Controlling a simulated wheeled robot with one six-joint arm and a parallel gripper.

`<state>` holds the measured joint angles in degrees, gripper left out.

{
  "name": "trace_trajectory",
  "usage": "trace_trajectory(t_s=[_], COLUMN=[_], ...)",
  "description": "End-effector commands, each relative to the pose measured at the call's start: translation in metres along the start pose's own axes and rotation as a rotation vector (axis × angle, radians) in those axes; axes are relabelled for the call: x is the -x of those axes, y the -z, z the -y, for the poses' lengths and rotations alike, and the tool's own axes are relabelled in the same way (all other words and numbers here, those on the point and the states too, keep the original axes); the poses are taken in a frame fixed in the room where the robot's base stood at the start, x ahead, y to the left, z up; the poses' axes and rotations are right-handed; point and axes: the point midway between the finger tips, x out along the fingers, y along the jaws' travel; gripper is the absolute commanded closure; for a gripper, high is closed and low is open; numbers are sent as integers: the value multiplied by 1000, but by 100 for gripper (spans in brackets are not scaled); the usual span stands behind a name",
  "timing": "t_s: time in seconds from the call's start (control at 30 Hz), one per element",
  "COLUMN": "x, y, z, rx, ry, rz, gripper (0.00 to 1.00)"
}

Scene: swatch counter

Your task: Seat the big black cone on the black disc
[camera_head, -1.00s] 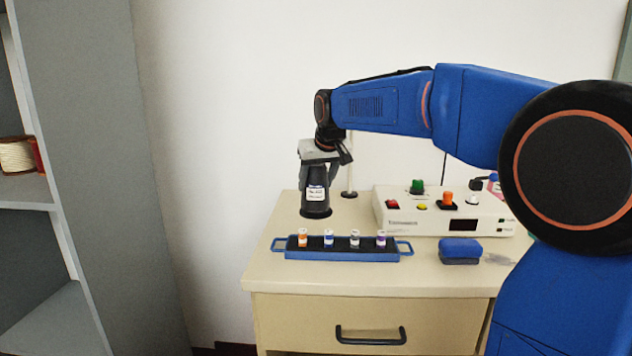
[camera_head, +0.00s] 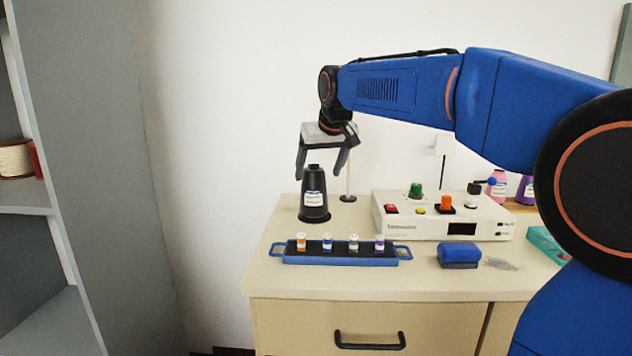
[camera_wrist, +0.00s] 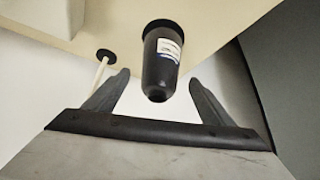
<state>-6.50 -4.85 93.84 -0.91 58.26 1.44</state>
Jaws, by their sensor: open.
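The big black cone (camera_head: 314,190) with a white label stands upright on the counter at the back left. It stands on the black disc (camera_head: 314,218), of which only a thin dark rim shows at its base. My gripper (camera_head: 322,176) is open and empty, above the cone, with its fingers pointing down on either side of the cone's top. In the wrist view the cone (camera_wrist: 161,62) shows between my open fingers (camera_wrist: 158,82), apart from both. Most of the disc is hidden under the cone.
A blue tray (camera_head: 340,262) with several small spools lies in front. A white control box (camera_head: 400,224) with knobs and a blue block (camera_head: 460,252) are to the right.

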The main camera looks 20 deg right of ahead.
Motion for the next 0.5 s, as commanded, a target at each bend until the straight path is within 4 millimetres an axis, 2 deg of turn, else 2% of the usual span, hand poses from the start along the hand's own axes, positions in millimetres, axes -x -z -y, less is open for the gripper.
trace_trajectory(t_s=[0.3,0.5], x=[64,93], y=[1,0], z=[0,0], rx=[0,0], ry=[0,0], rz=[-3,-2], gripper=[24,24])
